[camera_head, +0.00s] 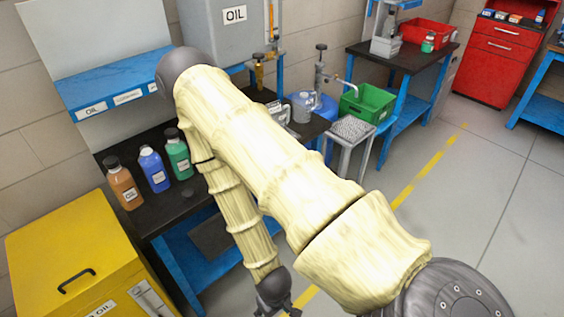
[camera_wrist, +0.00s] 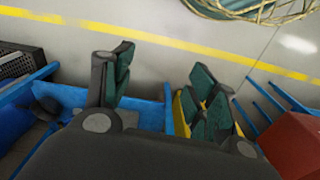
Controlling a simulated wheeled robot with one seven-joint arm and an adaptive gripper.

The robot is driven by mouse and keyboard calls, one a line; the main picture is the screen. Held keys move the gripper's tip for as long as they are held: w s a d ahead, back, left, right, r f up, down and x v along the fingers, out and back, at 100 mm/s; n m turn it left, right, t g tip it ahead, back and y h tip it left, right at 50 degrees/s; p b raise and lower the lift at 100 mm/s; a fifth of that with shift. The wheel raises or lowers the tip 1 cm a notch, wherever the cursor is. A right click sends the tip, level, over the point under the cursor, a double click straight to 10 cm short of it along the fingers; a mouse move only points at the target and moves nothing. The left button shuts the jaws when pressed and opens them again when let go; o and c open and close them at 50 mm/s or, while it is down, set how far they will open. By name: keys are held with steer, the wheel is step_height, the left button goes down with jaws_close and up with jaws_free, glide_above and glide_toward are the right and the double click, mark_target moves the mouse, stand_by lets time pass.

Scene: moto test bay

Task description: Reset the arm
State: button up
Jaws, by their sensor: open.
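My arm, in a cream sleeve, crosses the middle of the head view and bends down toward the bottom. My gripper (camera_head: 276,299) is at its lower end, small and partly cut off by the bottom edge, in front of the blue-framed bench. In the wrist view, my gripper (camera_wrist: 160,92) has its two green-padded fingers spread apart. Nothing shows between them except floor and blue framing beyond.
Orange, blue and green bottles (camera_head: 152,170) stand on the dark bench at left. A yellow bin (camera_head: 60,235) is at lower left. A green crate (camera_head: 367,104) and a perforated-top stand (camera_head: 351,131) are beyond the arm. Open floor (camera_head: 480,200) lies right.

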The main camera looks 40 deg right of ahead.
steer(key=s, duration=0.4)
steer(key=shift+a+f, duration=0.1)
steer(key=shift+f, duration=0.15)
step_height(320, 180, down, 4)
steer(key=b, duration=0.4)
